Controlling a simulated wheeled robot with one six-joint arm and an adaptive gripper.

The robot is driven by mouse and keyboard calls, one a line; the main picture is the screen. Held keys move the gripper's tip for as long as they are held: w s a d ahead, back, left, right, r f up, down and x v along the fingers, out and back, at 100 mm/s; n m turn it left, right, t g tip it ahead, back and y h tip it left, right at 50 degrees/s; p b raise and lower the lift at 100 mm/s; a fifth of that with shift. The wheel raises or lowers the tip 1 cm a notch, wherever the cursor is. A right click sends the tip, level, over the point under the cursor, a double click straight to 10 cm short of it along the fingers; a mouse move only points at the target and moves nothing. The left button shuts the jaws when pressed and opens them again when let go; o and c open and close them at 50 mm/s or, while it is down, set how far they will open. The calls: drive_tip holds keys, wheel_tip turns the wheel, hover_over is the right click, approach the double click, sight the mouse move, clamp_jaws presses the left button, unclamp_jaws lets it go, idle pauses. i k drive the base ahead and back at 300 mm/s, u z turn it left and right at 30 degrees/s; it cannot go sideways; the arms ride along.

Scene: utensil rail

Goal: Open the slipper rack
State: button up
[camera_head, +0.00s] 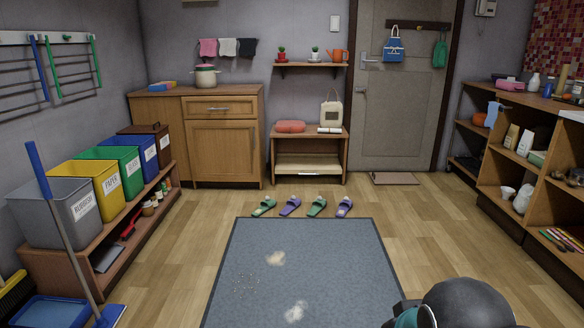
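A small wooden rack (309,178) stands against the back wall, between the wooden cabinet and the door; it looks like the slipper rack. A pale panel or shelf shows in its lower part; I cannot tell whether it is a flap, a drawer or a fixed board. On its top are a red rounded item (290,127), a cream bag (331,113) and a small flat item. Several slippers (290,205), green and purple, lie in a row on the floor before it. My gripper is not in view; only a dark rounded part of my arm shows at bottom right.
A grey mat (300,260) with pale spills lies in front of the slippers. Labelled bins (95,190) and a broom (65,230) stand at left. Open shelves (490,190) line the right. A doormat (394,178) lies by the door (400,110). Wooden floor is clear either side of the mat.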

sight(287, 163)
drive_tip(key=i, duration=4.4)
drive_tip(key=z, duration=0.05)
